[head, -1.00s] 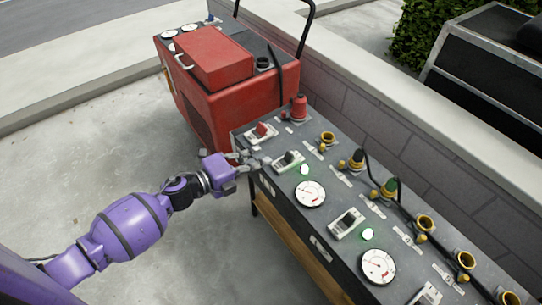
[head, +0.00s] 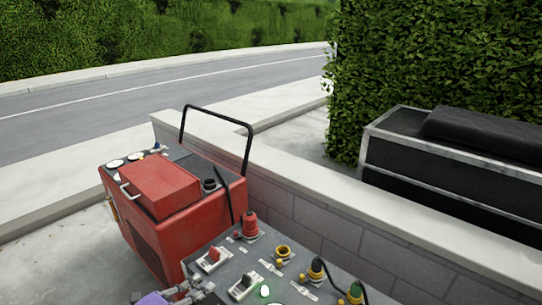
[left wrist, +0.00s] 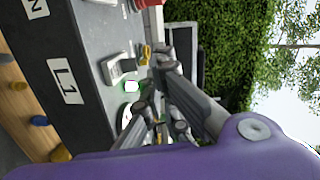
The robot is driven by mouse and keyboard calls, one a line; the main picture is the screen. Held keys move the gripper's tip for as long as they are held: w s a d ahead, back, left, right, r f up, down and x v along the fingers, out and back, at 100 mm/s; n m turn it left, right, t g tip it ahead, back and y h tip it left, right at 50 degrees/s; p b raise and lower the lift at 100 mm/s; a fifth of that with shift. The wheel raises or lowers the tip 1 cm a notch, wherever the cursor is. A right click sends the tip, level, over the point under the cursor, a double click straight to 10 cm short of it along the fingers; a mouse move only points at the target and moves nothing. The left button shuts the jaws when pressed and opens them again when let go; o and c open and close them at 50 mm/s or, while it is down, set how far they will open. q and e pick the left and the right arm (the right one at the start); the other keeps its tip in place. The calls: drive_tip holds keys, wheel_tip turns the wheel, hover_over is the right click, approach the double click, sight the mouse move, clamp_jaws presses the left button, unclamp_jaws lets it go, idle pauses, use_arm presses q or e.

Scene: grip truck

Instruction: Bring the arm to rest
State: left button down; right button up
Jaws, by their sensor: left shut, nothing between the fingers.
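My left gripper (head: 188,290) shows at the bottom edge of the head view, with part of its purple wrist. It is beside the near left end of the grey control panel (head: 222,284). In the left wrist view its grey fingers (left wrist: 154,86) are shut and hold nothing. They are in front of the panel face, near a switch (left wrist: 118,68) and a lit indicator (left wrist: 131,87). I cannot tell whether they touch the panel. Most of my left arm is out of the head view. My right gripper is not in view.
A red machine (head: 160,218) with a black handle stands at the panel's far end. A low block wall (head: 330,225) runs behind the panel. Sockets and a red plug (head: 250,228) stand up from the panel top. Open concrete (head: 50,258) lies to the left.

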use_arm(q)
drive_tip(key=s+f+n+g+y+p, duration=0.2)
drive_tip(key=s+f+n+y+p, duration=0.2)
drive_tip(key=s+n, duration=0.7)
drive_tip(key=s+d+f+n+g+y+p, duration=0.1)
drive_tip(key=s+f+n+g+y+p, duration=0.2)
drive_tip(key=s+n, duration=0.9)
drive_tip(key=s+f+y+p, duration=0.1)
drive_tip(key=s+p, duration=0.1)
drive_tip(key=s, duration=1.1)
drive_tip(key=shift+s+d+p, duration=0.25)
drive_tip(key=shift+p, duration=0.1)
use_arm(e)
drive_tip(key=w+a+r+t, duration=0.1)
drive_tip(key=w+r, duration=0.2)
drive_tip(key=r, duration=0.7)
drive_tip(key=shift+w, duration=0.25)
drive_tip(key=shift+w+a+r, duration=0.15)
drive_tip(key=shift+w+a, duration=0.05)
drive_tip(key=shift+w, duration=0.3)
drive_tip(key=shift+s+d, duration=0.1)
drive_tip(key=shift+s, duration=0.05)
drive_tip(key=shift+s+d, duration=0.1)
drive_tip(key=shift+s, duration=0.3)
